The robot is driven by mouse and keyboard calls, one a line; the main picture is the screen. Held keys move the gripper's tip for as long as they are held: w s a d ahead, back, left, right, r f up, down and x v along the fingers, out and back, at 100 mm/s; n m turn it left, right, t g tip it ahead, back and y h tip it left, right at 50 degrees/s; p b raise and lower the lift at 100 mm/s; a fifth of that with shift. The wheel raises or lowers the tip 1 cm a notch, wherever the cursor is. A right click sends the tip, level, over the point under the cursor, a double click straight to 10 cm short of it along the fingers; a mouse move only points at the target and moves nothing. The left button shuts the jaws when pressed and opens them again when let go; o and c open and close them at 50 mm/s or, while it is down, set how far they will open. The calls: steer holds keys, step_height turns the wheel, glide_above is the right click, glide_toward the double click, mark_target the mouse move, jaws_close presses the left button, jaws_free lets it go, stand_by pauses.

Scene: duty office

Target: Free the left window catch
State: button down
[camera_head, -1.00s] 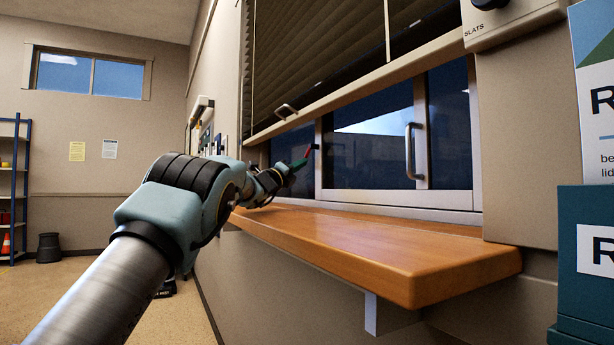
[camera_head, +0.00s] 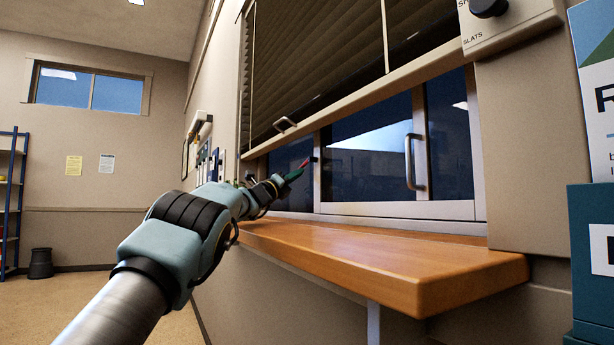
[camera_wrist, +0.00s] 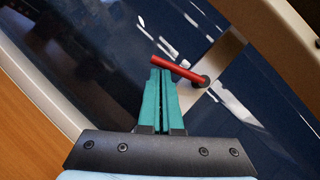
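In the head view the red lever (camera_head: 304,164) is small, at the left edge of the sliding pane's frame. My gripper (camera_wrist: 161,72) has teal fingers pressed nearly together, with only a thin dark line between them. Their tips meet the lever near its free end; I cannot tell whether they touch it. The lever lies across the tips, not visibly between them. The head view shows my gripper (camera_head: 296,173) reaching past the sill.
A wooden sill (camera_head: 380,262) runs below the window. A vertical handle (camera_head: 410,162) stands on the sliding pane. The blind's bottom rail (camera_head: 360,85) hangs above my gripper. A control box (camera_head: 508,22) and teal boxes (camera_head: 590,260) are at the right.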

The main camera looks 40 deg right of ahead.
steer(key=s+a+b, duration=0.3)
steer(key=a, duration=0.9)
steer(key=shift+s+a+f+b, duration=0.3)
